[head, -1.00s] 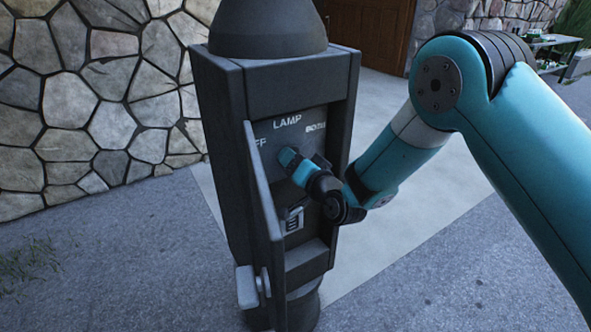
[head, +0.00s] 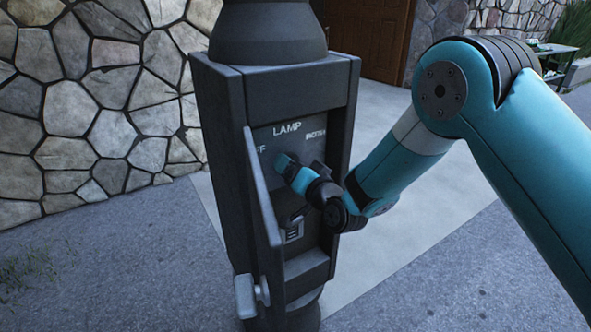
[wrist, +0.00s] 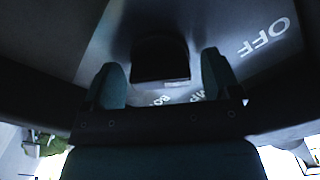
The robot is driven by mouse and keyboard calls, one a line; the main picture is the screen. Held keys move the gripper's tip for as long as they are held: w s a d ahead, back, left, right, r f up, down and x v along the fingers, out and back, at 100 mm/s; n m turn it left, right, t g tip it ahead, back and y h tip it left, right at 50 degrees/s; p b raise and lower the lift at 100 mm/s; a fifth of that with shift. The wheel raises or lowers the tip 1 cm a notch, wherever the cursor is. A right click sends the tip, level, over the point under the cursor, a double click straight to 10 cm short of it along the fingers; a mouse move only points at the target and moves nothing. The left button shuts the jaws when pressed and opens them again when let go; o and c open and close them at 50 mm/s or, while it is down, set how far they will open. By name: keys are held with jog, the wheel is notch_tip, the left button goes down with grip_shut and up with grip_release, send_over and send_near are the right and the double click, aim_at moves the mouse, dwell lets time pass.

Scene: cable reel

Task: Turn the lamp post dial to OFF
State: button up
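The lamp post (head: 225,165) stands upright with its box open and a panel inside. White lettering reads LAMP (head: 287,128) at the top. The OFF label (head: 261,150) is at the left, partly hidden by the door edge; it shows whole in the wrist view (wrist: 264,38). My gripper (head: 283,162) is at the panel below LAMP. In the wrist view its two teal fingers (wrist: 161,82) are apart, with the dark dial (wrist: 160,60) between them and gaps visible on both sides. The dial is mostly hidden in the head view, so its setting is unclear.
The box's narrow door (head: 262,195) stands open on the left of the panel, close to my gripper. A latch (head: 246,296) sticks out low on it. A small socket (head: 292,229) is below the dial. A stone wall (head: 90,100) is behind; pavement is clear at right.

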jog(key=b+v, duration=1.5)
jog(key=v, duration=0.2)
jog(key=shift+s+d, duration=0.2)
